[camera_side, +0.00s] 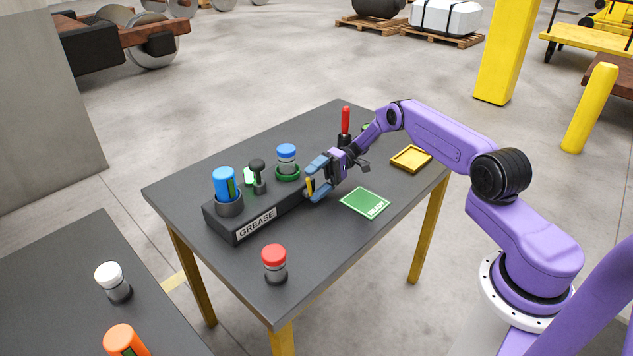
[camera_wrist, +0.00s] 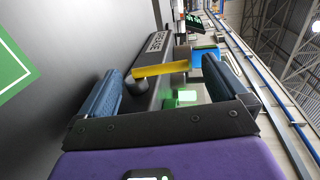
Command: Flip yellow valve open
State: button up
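The yellow valve (camera_wrist: 160,70) shows in the wrist view as a flat lever by the dark GREASE block (camera_wrist: 152,88). A round dark knob is at its left end. In the side view the yellow valve (camera_side: 310,188) is a small sliver, mostly hidden by my fingers. My gripper (camera_side: 316,178) is at the right end of the block, its blue fingers apart. In the wrist view my gripper (camera_wrist: 162,86) is open, with the lever lying across the gap between the fingers. I cannot tell whether either finger touches it.
The front table area is mostly clear.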

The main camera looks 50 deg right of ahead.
jog(key=shift+d+r, duration=0.2)
jog(key=shift+d, duration=1.05)
jog(key=shift+d+r, duration=0.15)
jog(key=shift+d, duration=1.05)
jog(key=shift+d+r, duration=0.2)
jog(key=shift+d, duration=1.05)
jog(key=shift+r, duration=0.1)
